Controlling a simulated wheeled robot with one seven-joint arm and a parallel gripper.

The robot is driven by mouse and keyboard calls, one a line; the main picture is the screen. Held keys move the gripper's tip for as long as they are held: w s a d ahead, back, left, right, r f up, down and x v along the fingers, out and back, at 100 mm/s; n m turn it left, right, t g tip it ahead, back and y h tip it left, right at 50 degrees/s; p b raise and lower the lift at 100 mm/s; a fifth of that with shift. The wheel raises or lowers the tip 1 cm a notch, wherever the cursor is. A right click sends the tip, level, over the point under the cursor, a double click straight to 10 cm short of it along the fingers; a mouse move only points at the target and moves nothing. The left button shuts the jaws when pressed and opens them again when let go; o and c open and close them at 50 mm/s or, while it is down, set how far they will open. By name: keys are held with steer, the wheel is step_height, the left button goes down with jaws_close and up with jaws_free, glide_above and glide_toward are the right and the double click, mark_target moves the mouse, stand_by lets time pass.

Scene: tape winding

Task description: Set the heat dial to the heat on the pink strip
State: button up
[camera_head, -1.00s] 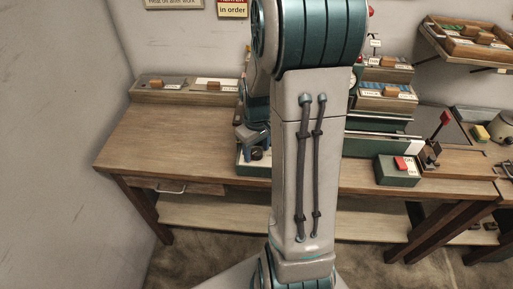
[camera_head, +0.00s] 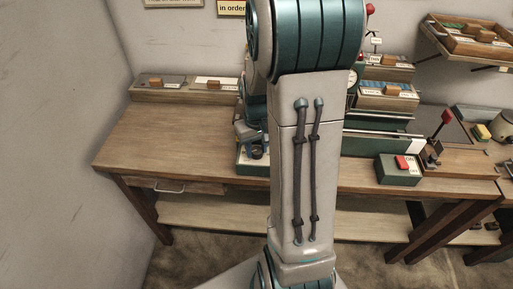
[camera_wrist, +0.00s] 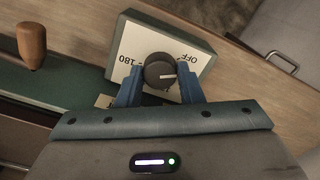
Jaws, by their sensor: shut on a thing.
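The heat dial is a round dark knob (camera_wrist: 160,72) with a white pointer line, on a pale plate on a green box (camera_wrist: 205,45). In the wrist view the line points to the right of the picture. The plate reads "180" at its left and "OFF" at its upper right; other marks are hidden. My gripper (camera_wrist: 160,86) is shut on the knob, one finger at each side. In the head view my gripper (camera_head: 252,133) is at the dial box (camera_head: 249,168), partly hidden by my arm. I cannot make out a pink strip in any view.
A wooden handle (camera_wrist: 32,45) stands left of the dial box in the wrist view. In the head view a green box with a red button (camera_head: 403,163) sits on the bench's right. The bench top (camera_head: 165,140) at left is clear.

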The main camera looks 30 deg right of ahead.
mark_target(257, 150)
steer(key=m, duration=0.4)
steer(key=shift+m, duration=2.3)
steer(key=o, duration=1)
steer(key=shift+c, duration=0.2)
step_height(257, 150, up, 14)
steer(key=shift+f, duration=0.1)
